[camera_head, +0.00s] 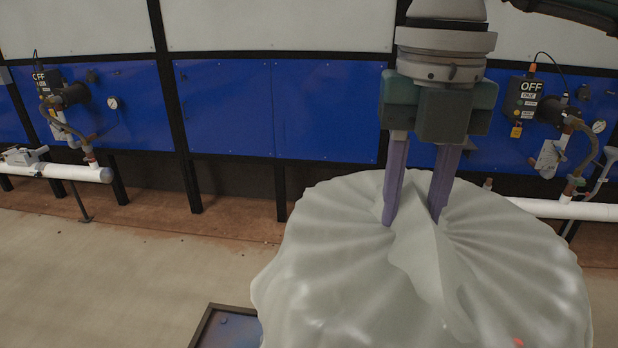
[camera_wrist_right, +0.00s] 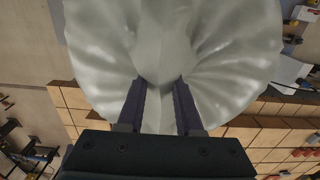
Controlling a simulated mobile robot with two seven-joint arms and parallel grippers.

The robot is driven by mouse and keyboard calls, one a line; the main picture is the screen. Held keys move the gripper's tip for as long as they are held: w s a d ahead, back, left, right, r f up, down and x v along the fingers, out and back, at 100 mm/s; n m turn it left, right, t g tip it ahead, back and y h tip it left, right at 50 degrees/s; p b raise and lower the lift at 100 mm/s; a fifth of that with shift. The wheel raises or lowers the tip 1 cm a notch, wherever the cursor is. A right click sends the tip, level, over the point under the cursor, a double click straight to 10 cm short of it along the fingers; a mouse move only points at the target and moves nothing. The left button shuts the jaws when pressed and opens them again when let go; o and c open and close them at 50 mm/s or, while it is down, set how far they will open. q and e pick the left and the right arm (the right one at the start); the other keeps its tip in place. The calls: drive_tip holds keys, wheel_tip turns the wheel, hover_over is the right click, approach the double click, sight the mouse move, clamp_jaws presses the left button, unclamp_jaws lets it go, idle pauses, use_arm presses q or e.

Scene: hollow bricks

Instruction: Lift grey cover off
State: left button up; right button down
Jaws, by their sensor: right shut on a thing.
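The grey cover (camera_head: 330,265) is a large, pale, pleated sheet that hangs in folds and fills the lower right of the head view. My right gripper (camera_head: 412,218) points down from above and is shut on a gathered fold of the cover, which rises between its purple fingers. The right wrist view shows the cover (camera_wrist_right: 215,50) spreading out beyond the fingers of my right gripper (camera_wrist_right: 162,85). The cover hides whatever lies under it in the head view. My left gripper is not in view.
A dark-framed tray or table corner with a blue surface (camera_head: 228,328) shows left of the cover. Blue wall panels (camera_head: 275,108), valve boxes marked OFF (camera_head: 523,98) and white pipes (camera_head: 62,171) stand behind. The wrist view shows tan blocks (camera_wrist_right: 75,105) below the cover.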

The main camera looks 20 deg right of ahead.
wheel_tip(320, 180, up, 14)
drive_tip(key=p, duration=0.8)
drive_tip(key=shift+p, duration=0.4)
